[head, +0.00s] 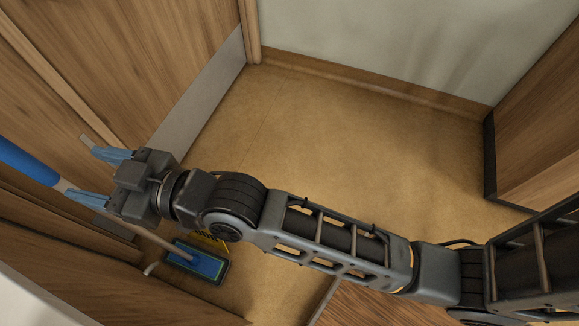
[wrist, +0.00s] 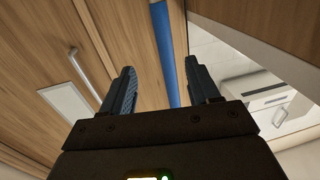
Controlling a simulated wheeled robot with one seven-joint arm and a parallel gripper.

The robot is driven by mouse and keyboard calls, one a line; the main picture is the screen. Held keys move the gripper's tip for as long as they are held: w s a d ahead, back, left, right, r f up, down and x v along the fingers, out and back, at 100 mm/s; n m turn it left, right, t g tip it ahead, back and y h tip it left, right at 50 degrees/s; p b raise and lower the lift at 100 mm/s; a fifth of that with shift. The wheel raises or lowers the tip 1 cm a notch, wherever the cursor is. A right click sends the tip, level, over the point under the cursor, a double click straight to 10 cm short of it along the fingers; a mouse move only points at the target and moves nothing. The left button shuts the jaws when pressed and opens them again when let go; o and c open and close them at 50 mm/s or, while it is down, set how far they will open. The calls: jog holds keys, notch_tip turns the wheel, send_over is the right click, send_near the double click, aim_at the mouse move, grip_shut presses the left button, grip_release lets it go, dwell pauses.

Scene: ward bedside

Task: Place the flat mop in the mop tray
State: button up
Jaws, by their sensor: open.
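The flat mop has a blue handle grip (head: 28,160) at the left edge of the head view. Its thin pole passes behind my gripper toward a blue flat mop head (head: 197,262) low on the floor. In the wrist view the blue handle (wrist: 165,50) runs down between the two fingers. My gripper (head: 82,172) is open, with its blue fingers apart near the handle. The wrist view also shows the open fingers (wrist: 162,70); whether they touch the handle I cannot tell. A dark, green-edged border surrounds the mop head; I cannot tell whether this is the tray.
Wooden panels (head: 120,50) stand close on the left, with a bar handle (wrist: 85,72) in the wrist view. A yellow item (head: 208,241) is partly hidden behind my arm. A wooden cabinet (head: 535,130) stands at right. The middle floor (head: 320,140) is clear.

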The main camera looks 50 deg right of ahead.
jog(key=s+d+f+m+h, duration=0.2)
jog(key=s+d+f, duration=0.1)
jog(key=s+d, duration=0.5)
jog(key=s+d+f+m+h, duration=0.1)
jog(key=s+d+f+h, duration=0.2)
jog(key=s+d, duration=0.5)
jog(key=s+d+r+m+h, duration=0.1)
jog(key=s+r, duration=0.1)
jog(key=s, duration=0.7)
jog(key=s+d+r+g+h, duration=0.1)
jog(key=s+d+r, duration=0.1)
jog(key=s, duration=0.7)
jog(key=shift+s+d+r+m+g+h, duration=0.2)
jog(key=shift+s+r+m+g+h, duration=0.1)
jog(key=shift+s+r+m, duration=0.15)
